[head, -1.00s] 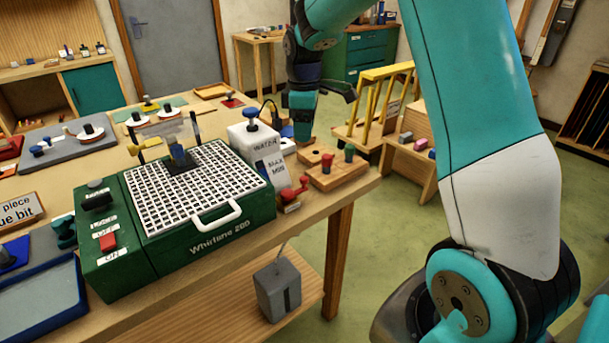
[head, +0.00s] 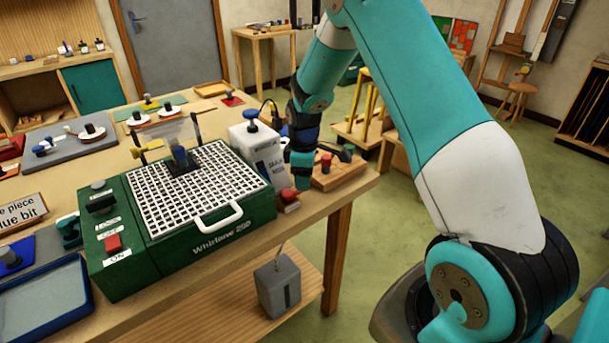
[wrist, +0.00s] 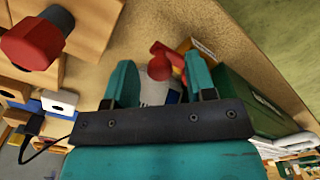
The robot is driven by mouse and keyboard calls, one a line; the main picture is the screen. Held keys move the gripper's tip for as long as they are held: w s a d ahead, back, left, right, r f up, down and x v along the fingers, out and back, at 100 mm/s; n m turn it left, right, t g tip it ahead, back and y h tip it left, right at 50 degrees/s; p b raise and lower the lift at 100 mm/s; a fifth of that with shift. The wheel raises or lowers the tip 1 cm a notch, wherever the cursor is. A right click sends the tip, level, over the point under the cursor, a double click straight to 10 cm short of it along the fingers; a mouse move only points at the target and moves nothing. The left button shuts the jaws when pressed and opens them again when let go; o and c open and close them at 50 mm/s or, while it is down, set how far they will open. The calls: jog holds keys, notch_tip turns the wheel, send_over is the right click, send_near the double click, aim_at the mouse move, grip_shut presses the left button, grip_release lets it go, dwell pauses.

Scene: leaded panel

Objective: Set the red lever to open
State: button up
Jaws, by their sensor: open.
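The red lever (wrist: 168,54) sits at the foot of the white tank, and in the wrist view it lies between and just beyond my fingertips. In the head view only a red part of the lever (head: 289,194) shows beside my gripper (head: 302,183); the rest is hidden. My gripper (wrist: 160,76) is open, its two teal fingers apart, with nothing held. I cannot tell whether a finger touches the lever. The white tank (head: 262,158) has a blue knob on top and stands against the green grinder (head: 205,240).
A wooden block (head: 345,172) with a red knob (wrist: 38,38) is close beside my gripper. The table's front edge runs just below the lever. A grey box (head: 277,287) sits on the lower shelf. Open floor lies to the right.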

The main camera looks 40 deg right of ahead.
jog(key=c, duration=0.9)
jog(key=shift+s, duration=0.1)
jog(key=m, duration=0.1)
jog(key=s+m, duration=0.1)
jog(key=m, duration=0.1)
jog(key=shift+s+a+m, duration=0.1)
jog(key=shift+s+m, duration=0.15)
jog(key=shift+m, duration=0.05)
jog(key=s+m, duration=0.1)
jog(key=m, duration=0.1)
jog(key=a+m, duration=0.1)
jog(key=m, duration=0.1)
jog(key=shift+s+b, duration=0.3)
jog(key=shift+s, duration=0.1)
jog(key=m, duration=0.1)
jog(key=s+a+m, duration=0.1)
jog(key=m, duration=0.2)
jog(key=shift+s+a+m, duration=0.15)
jog(key=shift+a+m, duration=0.1)
jog(key=shift+m, duration=0.05)
jog(key=shift+s+a+r+m, duration=0.15)
jog(key=shift+a+m, duration=0.15)
jog(key=shift+m, duration=0.45)
jog(key=shift+s+a+f+m, duration=0.1)
jog(key=shift+a+m, duration=0.2)
jog(key=shift+m, duration=0.45)
